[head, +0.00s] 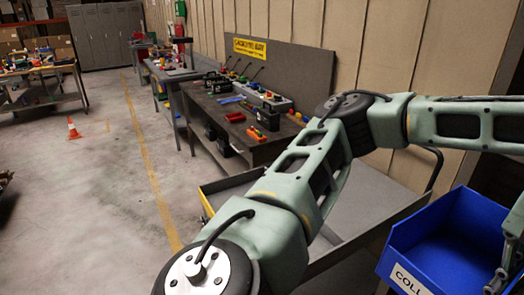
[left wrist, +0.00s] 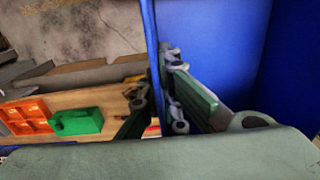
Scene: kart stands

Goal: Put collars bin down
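The blue collars bin (head: 440,240) is at the lower right of the head view, cut off by the frame's edge. A white label starting "COLL" is on its front. It looks empty where I see inside. In the left wrist view its blue wall (left wrist: 265,50) fills the right side. My left gripper (left wrist: 156,80) has one finger inside the bin and one outside, with the thin wall pinched between them. In the head view, gripper parts show at the bin's right end. My right gripper is not in view.
A grey flat cart (head: 365,205) with a raised rim and dark handle lies beside the bin; its visible deck is bare. Behind it, a workbench (head: 255,145) holds several coloured parts. Open floor with an orange cone (head: 73,128) is at left.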

